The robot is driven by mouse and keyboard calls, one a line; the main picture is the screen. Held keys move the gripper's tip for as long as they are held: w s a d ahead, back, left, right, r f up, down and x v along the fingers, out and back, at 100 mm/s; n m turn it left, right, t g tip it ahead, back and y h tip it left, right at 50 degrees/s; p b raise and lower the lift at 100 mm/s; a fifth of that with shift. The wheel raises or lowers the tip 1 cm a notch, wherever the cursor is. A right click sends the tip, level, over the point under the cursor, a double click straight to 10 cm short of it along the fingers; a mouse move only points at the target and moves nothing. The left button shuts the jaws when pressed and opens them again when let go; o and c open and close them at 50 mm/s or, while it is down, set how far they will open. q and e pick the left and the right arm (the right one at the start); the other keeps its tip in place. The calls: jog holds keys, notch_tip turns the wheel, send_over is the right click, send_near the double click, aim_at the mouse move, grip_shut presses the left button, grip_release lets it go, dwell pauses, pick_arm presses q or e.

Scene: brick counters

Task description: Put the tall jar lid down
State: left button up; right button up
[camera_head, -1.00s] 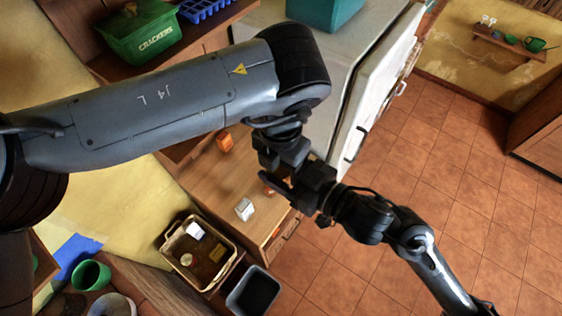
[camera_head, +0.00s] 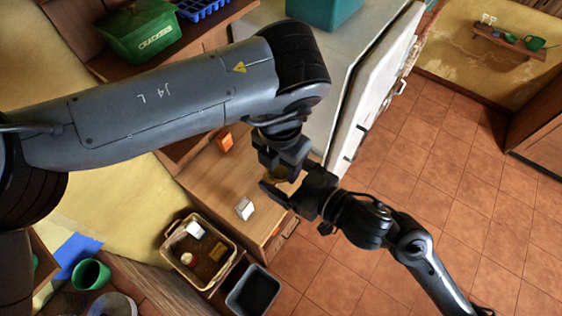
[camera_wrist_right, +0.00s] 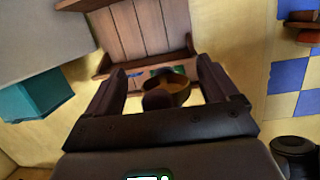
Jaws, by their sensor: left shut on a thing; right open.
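My left gripper (camera_head: 279,172) points down over the wooden counter beside the fridge. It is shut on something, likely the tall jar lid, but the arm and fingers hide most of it. My right gripper (camera_head: 275,184) reaches in from the right, close by the left one, with its fingers spread. In the right wrist view, a golden-brown rounded thing (camera_wrist_right: 180,90) shows between the open fingers of the right gripper (camera_wrist_right: 160,92), with a darker brown part before it. I cannot tell whether this is the jar or its lid, or whether the fingers touch it.
A tan tray (camera_head: 170,252) with small items and a dark bin (camera_head: 253,291) stand below left. The white fridge (camera_head: 352,115) stands behind right. Open floor lies right.

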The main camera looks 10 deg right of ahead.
jog(key=s+d+f+m+g+h, duration=0.2)
jog(key=s+d+f+m+h, duration=0.2)
jog(key=d+f+h, duration=0.55)
pick_arm(q)
jog(key=shift+s+a+f, duration=0.1)
jog(key=shift+f, duration=0.2)
jog(key=w+a+f+m, duration=0.3)
jog(key=a+f+m, duration=0.2)
jog(key=a+m, duration=0.3)
jog(key=w+a+f+m, duration=0.3)
jog(key=a+f+m, duration=0.3)
jog(key=a+m, duration=0.3)
jog(key=w+a+f+m, duration=0.3)
jog(key=a+f+m, duration=0.2)
jog(key=a+m, duration=0.4)
jog(key=shift+w+a+f, duration=0.2)
jog(key=shift+w+a, duration=0.05)
jog(key=shift+a, duration=0.5)
pick_arm(e)
jog(key=s+d+f+g, duration=0.5)
jog(key=s+f+g, duration=0.1)
jog(key=s+f, duration=0.5)
jog(key=shift+s+m+g, duration=0.3)
jog(key=shift+s+m, duration=0.1)
jog(key=shift+s, duration=0.45)
